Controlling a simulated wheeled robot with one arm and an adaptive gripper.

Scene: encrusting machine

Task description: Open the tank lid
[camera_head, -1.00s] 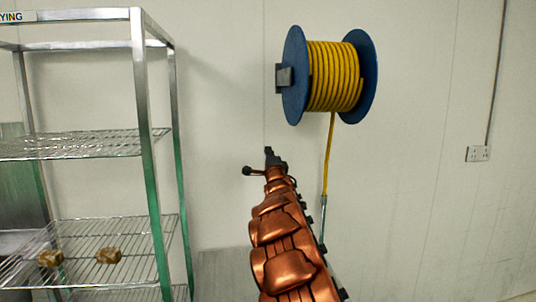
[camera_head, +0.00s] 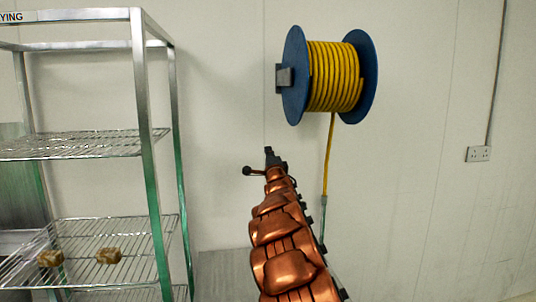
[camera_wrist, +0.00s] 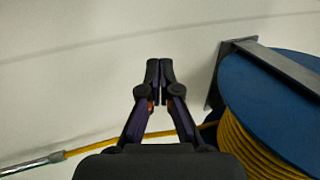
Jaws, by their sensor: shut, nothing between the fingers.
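No tank or lid shows in either view. My gripper (camera_head: 269,152) is at the end of my copper-coloured arm, in the middle of the head view in front of the pale wall, below and left of the hose reel. In the wrist view my gripper (camera_wrist: 159,68) points at the bare wall. Its two dark fingers are together at the tips with nothing between them.
A blue reel (camera_head: 295,76) of yellow hose is fixed to the wall; it also shows in the wrist view (camera_wrist: 270,95). The hose (camera_head: 328,160) hangs down beside my arm. A metal wire rack (camera_head: 147,130) with brown lumps (camera_head: 109,255) stands left. A socket (camera_head: 478,154) is at right.

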